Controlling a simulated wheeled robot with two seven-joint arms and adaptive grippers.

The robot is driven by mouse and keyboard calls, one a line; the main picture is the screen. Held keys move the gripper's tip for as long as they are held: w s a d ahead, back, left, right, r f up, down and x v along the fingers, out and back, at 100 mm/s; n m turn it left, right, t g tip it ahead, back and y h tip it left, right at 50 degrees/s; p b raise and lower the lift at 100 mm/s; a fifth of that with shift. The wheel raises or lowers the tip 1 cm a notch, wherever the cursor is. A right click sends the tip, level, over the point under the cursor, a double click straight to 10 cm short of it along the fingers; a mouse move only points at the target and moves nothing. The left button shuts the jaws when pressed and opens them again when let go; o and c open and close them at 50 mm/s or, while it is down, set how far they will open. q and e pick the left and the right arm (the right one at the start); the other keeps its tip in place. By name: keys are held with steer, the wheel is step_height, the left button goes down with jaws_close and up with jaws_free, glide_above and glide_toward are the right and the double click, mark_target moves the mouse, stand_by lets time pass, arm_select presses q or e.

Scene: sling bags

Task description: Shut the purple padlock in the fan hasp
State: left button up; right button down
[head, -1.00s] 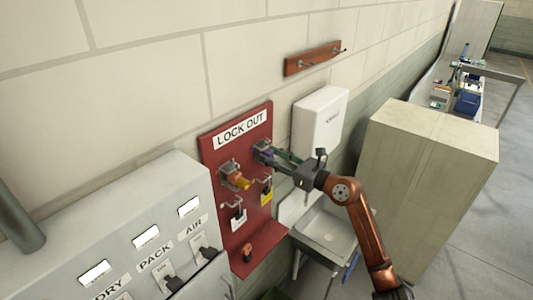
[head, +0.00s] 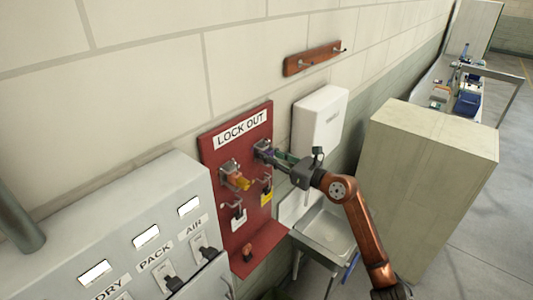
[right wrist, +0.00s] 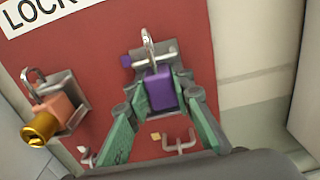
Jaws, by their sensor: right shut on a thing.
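The purple padlock (head: 266,150) is at the upper right of the red lock-out board, at a grey metal holder. It also shows in the right wrist view (right wrist: 160,87), upright, with its silver shackle above the body. My right gripper (head: 274,157) reaches in from the right and is shut on the padlock, with a green finger on each side of its body in the right wrist view (right wrist: 166,98). I cannot tell whether the padlock still rests in the holder. No hasp labelled fan can be made out. My left gripper is not in view.
An orange padlock (right wrist: 60,110) and a gold one (right wrist: 40,128) sit at the left holder on the red board (head: 258,225). A grey switch cabinet (head: 110,225) marked DRY, PACK and AIR stands left. A sink (head: 325,235) and a tall box (head: 425,150) are right.

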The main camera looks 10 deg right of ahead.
steer(key=shift+r, duration=0.25)
stand_by(0.3)
steer(key=v, duration=0.8)
stand_by(1.1)
